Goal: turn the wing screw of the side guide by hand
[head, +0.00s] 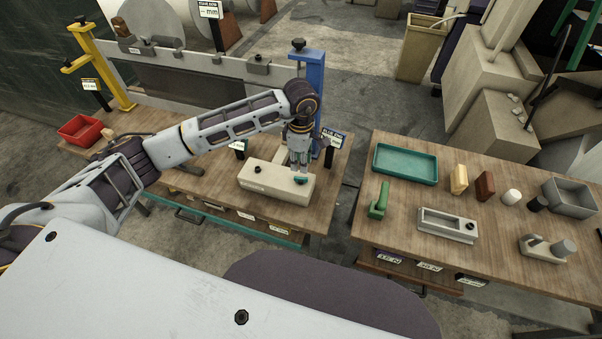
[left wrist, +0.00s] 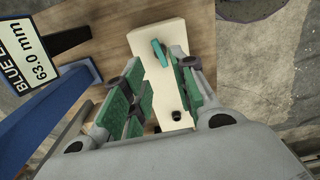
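The side guide looks to be the cream block (head: 272,184) on the left wooden table. A teal wing screw (head: 301,180) sits on its right part, and a dark round knob (head: 258,169) on its left part. My left gripper (head: 299,166) points down over the wing screw. In the left wrist view my left gripper (left wrist: 155,62) is open, its green-padded fingers apart. The teal wing screw (left wrist: 160,52) shows just past the fingertips, between them, on the cream block (left wrist: 178,45). I cannot tell whether a finger touches it. My right gripper is not in view.
A blue post (head: 315,75) with a sign (head: 333,138) stands close behind the left gripper. A loom beam with a yellow post (head: 100,65) and a red tray (head: 80,129) lie further left. The right table holds a green tray (head: 376,164) and several small items.

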